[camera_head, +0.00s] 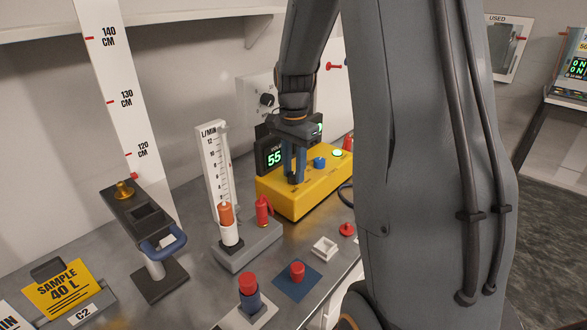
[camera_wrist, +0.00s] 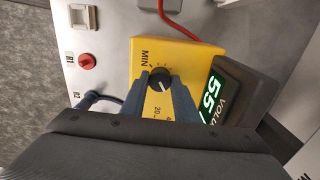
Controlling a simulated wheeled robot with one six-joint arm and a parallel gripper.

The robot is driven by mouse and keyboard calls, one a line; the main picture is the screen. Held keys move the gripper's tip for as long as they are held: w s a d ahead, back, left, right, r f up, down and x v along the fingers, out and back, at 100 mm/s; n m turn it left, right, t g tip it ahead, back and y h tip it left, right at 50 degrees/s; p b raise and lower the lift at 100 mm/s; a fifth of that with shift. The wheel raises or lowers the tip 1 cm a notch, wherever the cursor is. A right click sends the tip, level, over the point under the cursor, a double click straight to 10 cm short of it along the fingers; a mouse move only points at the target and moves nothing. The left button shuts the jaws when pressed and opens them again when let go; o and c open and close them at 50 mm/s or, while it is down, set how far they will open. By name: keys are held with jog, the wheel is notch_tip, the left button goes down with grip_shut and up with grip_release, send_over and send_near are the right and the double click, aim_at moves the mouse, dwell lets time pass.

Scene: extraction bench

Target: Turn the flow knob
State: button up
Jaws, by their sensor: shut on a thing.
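My gripper (camera_head: 295,180) points down at the top of a yellow box (camera_head: 312,192). In the wrist view its two blue fingers (camera_wrist: 161,86) are shut on a black knob (camera_wrist: 160,77) with a white pointer mark. "MIN" and "20" are printed around this knob on the yellow box (camera_wrist: 185,50); other marks are partly hidden by the fingers.
A flow tube (camera_head: 212,150) marked L/MIN, with an orange float, stands left of the box beside a red fitting (camera_head: 264,210). A height scale (camera_head: 125,95), a sample card (camera_head: 62,289) and red-capped parts (camera_head: 248,285) stand nearby. A black dial (camera_head: 267,99) sits on the wall panel.

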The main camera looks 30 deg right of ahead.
aim_at(294, 174)
jog(key=n+p, duration=0.2)
jog(key=n, duration=0.4)
jog(key=shift+r, duration=0.1)
jog(key=n+p, duration=0.1)
jog(key=n, duration=0.6)
jog(key=shift+d, duration=0.1)
dwell(0.5)
jog(key=o, duration=1.1)
jog(key=shift+c, duration=0.2)
jog(key=shift+r+b, duration=0.95)
jog(key=shift+r, duration=2.9)
